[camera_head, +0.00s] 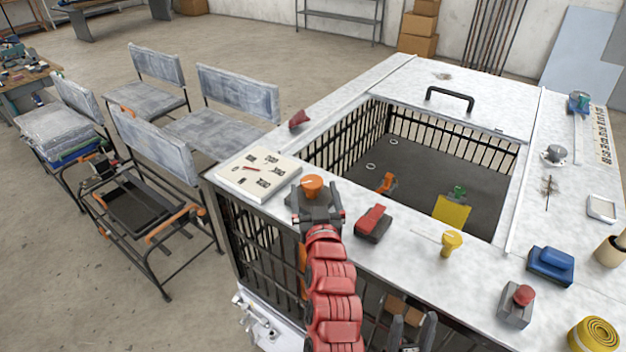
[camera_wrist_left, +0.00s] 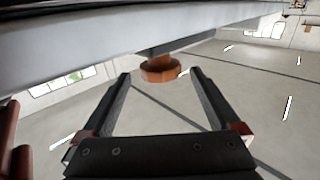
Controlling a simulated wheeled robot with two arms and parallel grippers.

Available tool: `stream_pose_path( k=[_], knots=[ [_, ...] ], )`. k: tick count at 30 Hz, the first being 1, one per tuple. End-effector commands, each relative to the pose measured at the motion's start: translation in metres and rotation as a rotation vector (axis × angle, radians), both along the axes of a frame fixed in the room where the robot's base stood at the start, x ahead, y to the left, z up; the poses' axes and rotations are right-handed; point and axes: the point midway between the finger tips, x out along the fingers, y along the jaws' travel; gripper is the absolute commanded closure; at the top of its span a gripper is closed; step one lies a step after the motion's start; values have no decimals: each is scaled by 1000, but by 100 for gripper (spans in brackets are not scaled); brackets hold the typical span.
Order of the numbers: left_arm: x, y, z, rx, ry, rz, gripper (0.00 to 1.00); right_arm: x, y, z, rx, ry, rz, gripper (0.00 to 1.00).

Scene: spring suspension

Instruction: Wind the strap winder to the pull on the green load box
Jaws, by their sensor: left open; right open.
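An orange knob (camera_head: 312,186) on a dark round base (camera_head: 296,198) stands at the bench top's near left edge; it looks like the strap winder. My left gripper (camera_head: 321,214) is open just in front of it. In the left wrist view the orange knob (camera_wrist_left: 160,70) lies between and slightly beyond the open fingertips; I see no contact. A small green thing (camera_head: 458,191) sits by a yellow plate (camera_head: 452,211) in the recessed bay; I cannot tell whether it is the green load box. My right gripper (camera_head: 405,328) is open and empty, low at the bench's front.
A card with black marks (camera_head: 258,174) lies left of the knob. A red-topped block (camera_head: 373,223), a yellow knob (camera_head: 451,242), a blue block (camera_head: 550,264) and a red button box (camera_head: 516,305) line the near side. An orange piece (camera_head: 386,182) is inside the barred bay.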

Motion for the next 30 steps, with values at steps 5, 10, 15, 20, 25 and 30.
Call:
stream_pose_path(
  k=[5,10,15,20,25,30],
  knots=[
    [18,2,0,4,3,1,4,0,0,7,0,0,0,50],
    [22,3,-1,2,3,1,4,0,0,8,0,0,0,50],
    [22,3,-2,2,2,1,4,0,0,8,0,0,0,50],
    [22,3,-1,2,2,0,28,0,0,8,0,0,0,50],
    [22,3,-1,2,2,0,58,0,0,8,0,0,0,50],
    [22,3,-1,2,2,0,89,0,0,8,0,0,0,50]
  ],
)
